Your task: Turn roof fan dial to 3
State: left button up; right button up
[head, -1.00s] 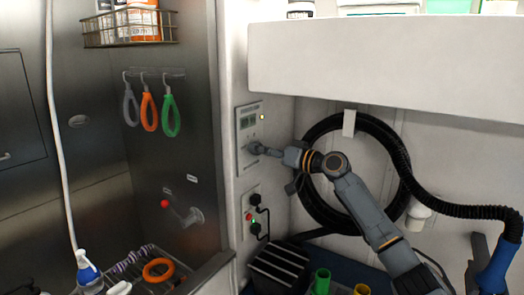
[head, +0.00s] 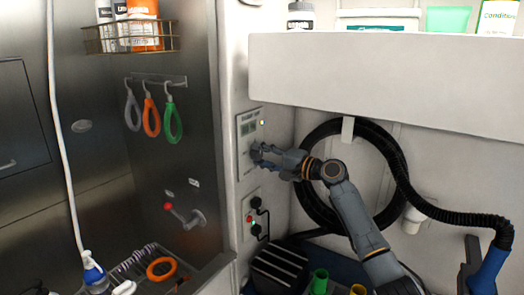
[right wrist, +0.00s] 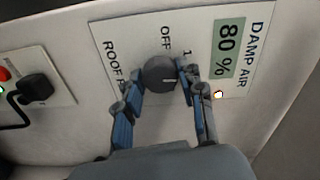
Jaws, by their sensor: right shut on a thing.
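The roof fan dial (right wrist: 160,73) is a dark round knob on a pale control panel (right wrist: 140,30). Its light mark points to the right of the right wrist picture, toward one finger. "OFF" and "1" are readable beside it; any further numbers are hidden by that finger. My right gripper (right wrist: 162,76) is shut on the dial, one finger on each side. In the head view the right gripper (head: 258,153) is at the wall panel (head: 249,124) and covers the dial. My left gripper is not in view.
A display (right wrist: 229,48) reads "80 %" under "DAMP AIR", near a small lit lamp (right wrist: 218,94). A socket plate with a black plug (right wrist: 36,88) is beside the panel. A coiled black hose (head: 316,211) hangs behind my right arm, below a white cabinet (head: 390,75).

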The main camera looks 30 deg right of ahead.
jog(key=m+p, duration=0.2)
jog(key=m, duration=0.1)
jog(key=m+p, duration=0.1)
jog(key=shift+r+m, duration=0.3)
jog(key=shift+m, duration=0.1)
jog(key=m+p, duration=0.4)
jog(key=shift+m, duration=0.3)
jog(key=shift+f+m+p, duration=0.15)
jog(key=shift+m+p, duration=0.8)
jog(key=shift+m, duration=0.25)
jog(key=shift+f+m+p, duration=0.15)
jog(key=shift+m+p, duration=0.15)
jog(key=shift+m, duration=0.8)
jog(key=o, duration=1.2)
jog(key=v, duration=1.2)
